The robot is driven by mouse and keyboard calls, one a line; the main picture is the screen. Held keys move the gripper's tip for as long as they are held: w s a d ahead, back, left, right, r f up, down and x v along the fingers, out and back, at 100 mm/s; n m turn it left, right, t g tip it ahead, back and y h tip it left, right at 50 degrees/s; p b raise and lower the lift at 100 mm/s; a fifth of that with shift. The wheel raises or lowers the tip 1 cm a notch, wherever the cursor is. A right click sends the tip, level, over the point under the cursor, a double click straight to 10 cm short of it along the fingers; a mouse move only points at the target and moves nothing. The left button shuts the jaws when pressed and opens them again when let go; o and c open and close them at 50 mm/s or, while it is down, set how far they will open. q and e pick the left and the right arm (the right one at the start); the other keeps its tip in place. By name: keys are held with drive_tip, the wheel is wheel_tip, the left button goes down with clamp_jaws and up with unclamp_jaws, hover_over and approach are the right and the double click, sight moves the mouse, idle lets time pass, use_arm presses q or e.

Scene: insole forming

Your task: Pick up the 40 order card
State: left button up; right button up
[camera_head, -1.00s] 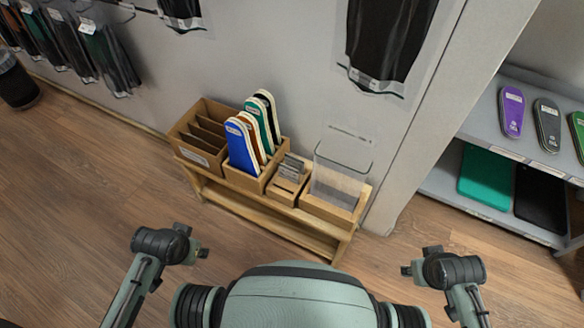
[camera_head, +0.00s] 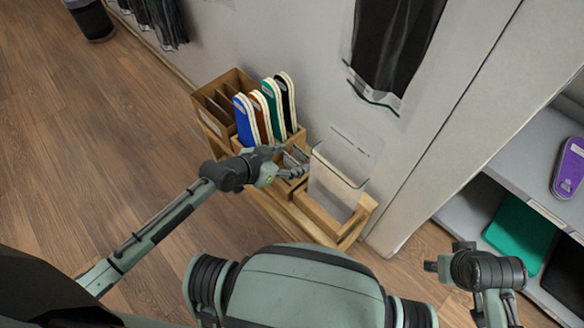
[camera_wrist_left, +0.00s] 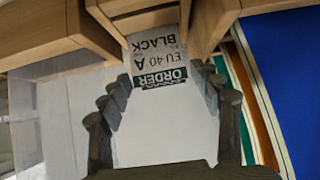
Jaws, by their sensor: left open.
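The order card (camera_wrist_left: 158,48), printed "ORDER", "EU 40 A" and "BLACK", stands up from a wooden card box (camera_wrist_left: 138,15) in the left wrist view. My left gripper (camera_wrist_left: 164,88) is open, with one finger on each side of the card's printed end; I cannot tell whether they touch it. In the head view my left gripper (camera_head: 292,168) is over the card box on the wooden stand and hides most of the cards. My right gripper (camera_head: 432,266) is at the lower right, away from the stand; its fingers are too small to read.
Blue, brown, green and black insoles (camera_head: 265,108) stand in a holder just left of my left gripper. A clear bin (camera_head: 335,180) stands close on its right. The wall is right behind. A shelf (camera_head: 470,215) with insoles is at the right.

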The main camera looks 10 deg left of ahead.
use_arm(q)
drive_tip(key=shift+w+d+f, duration=0.2)
drive_tip(key=shift+w+f, duration=0.1)
drive_tip(key=shift+w, duration=0.1)
drive_tip(key=c, duration=0.5)
use_arm(e)
drive_tip(key=shift+s+a+r, duration=0.1)
drive_tip(key=shift+s+r, duration=0.1)
drive_tip(key=shift+r, duration=0.05)
drive_tip(key=shift+w, duration=0.1)
